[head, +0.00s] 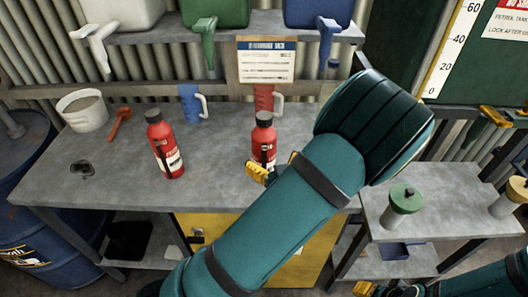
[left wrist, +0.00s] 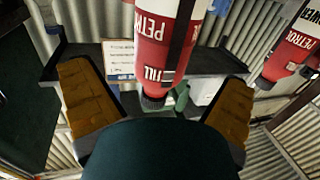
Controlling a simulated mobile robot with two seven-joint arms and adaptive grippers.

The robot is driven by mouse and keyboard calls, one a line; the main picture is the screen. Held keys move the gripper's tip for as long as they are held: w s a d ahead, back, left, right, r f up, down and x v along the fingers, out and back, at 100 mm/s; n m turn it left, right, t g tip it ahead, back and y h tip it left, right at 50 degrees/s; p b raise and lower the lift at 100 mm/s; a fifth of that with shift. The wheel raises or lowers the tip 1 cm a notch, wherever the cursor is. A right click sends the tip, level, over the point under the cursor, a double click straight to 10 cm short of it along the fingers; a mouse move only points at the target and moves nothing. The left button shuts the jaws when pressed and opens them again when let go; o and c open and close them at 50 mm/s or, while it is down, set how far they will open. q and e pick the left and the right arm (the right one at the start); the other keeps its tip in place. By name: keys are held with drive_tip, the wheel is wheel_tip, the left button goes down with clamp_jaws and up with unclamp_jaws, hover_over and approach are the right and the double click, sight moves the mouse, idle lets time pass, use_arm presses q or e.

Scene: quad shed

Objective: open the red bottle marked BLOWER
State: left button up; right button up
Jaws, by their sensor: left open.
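Two red bottles with black caps stand upright on the grey bench (head: 90,190): a left bottle (head: 164,148) and a right bottle (head: 264,143). My left gripper (head: 274,167) is open at the right bottle, partly hidden behind my arm. In the left wrist view, the open fingers (left wrist: 156,82) lie either side of a red bottle (left wrist: 158,45) with gaps showing; its label reads PETROL and FILL. I cannot read BLOWER on it. The other red bottle (left wrist: 290,50) shows PETROL and a cut-off word. My right gripper (head: 366,288) shows only partly at the bottom edge.
A white pot (head: 83,110) and a red scoop (head: 120,122) are at the left. A green-lidded jar (head: 404,200) stands on the right side table.

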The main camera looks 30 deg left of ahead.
use_arm(q)
drive_tip(key=shift+x, duration=3.55)
drive_tip(key=shift+s+a+f, duration=0.1)
drive_tip(key=shift+f, duration=0.05)
drive_tip(key=c, duration=1.2)
